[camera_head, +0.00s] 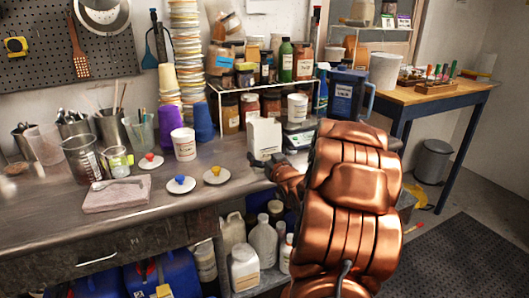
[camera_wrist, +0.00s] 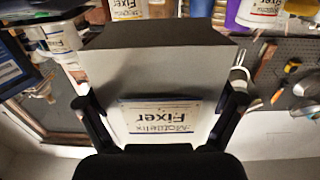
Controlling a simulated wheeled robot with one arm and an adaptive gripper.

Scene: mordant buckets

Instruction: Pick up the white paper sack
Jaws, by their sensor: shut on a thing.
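In the wrist view the sack (camera_wrist: 150,75) fills the middle, with a "Mottelix Fixer" label that reads upside down. My gripper (camera_head: 268,161) is at the lower part of the sack, on its near side. In the wrist view my gripper (camera_wrist: 160,103) has one black finger on each side of the sack, shut on it. The sack's underside is hidden, so I cannot tell whether it touches the bench.
A wire shelf (camera_head: 262,86) with jars is behind.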

